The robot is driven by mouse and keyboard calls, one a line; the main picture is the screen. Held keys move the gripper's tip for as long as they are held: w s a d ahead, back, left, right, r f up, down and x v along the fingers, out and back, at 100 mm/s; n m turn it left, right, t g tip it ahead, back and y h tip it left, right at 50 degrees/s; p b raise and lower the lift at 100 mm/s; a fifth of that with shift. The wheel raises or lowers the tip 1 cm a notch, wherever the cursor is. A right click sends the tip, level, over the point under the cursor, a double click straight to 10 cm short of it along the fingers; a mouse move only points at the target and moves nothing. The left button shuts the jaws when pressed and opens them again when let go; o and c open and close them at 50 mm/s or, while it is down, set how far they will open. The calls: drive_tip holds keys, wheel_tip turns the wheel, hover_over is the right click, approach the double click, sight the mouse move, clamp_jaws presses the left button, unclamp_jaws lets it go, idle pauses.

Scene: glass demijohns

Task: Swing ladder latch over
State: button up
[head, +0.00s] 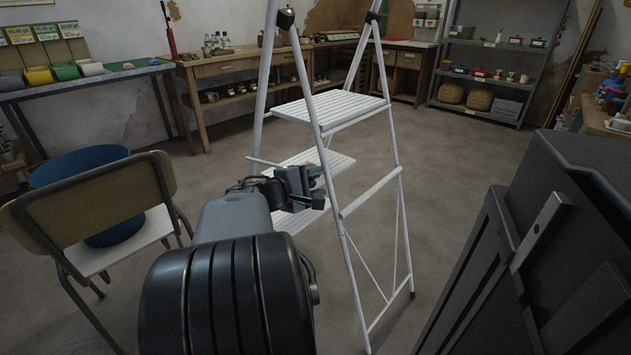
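A white stepladder (347,110) stands open on the floor in the middle of the head view, with ribbed treads and dark hinge caps. A white bar (370,192) runs along its near right side at about the lower tread's height. I cannot make out for certain which part is the latch. My gripper (316,186) is at the ladder, in front of the lower treads and left of the near leg. Its fingers are small and dark against the ladder, so I cannot tell whether they are open or touching anything.
A chair (95,205) with a blue tub (112,232) on its seat stands close on the left. Workbenches (225,66) and a shelf unit (475,75) line the walls. A large dark object (590,230) fills the right foreground. Floor between ladder and shelves is clear.

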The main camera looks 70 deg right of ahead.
drive_tip(key=shift+o, duration=0.5)
drive_tip(key=shift+r, duration=0.1)
drive_tip(key=shift+w+a, duration=0.2)
drive_tip(key=shift+a, duration=0.05)
drive_tip(key=p+v, duration=0.4)
drive_tip(key=v, duration=0.9)
drive_tip(key=shift+a, duration=0.1)
drive_tip(key=w+a+r+t+y+p, duration=0.3)
drive_tip(key=a+r+p, duration=0.5)
drive_tip(key=p, duration=0.3)
drive_tip(key=w+a+r+t+y+p, duration=0.3)
drive_tip(key=a+r+y+p, duration=0.3)
drive_tip(key=a+r+p, duration=0.2)
drive_tip(key=w+a+r+n+t+y+p, duration=0.1)
drive_tip(key=w+a+r+t+y+p, duration=0.2)
drive_tip(key=a+r+t+y+p, duration=0.2)
drive_tip(key=a+r+p, duration=0.3)
drive_tip(key=a+p, duration=0.4)
drive_tip(key=p, duration=0.2)
drive_tip(key=shift+w+p, duration=0.25)
drive_tip(key=shift+p, duration=0.1)
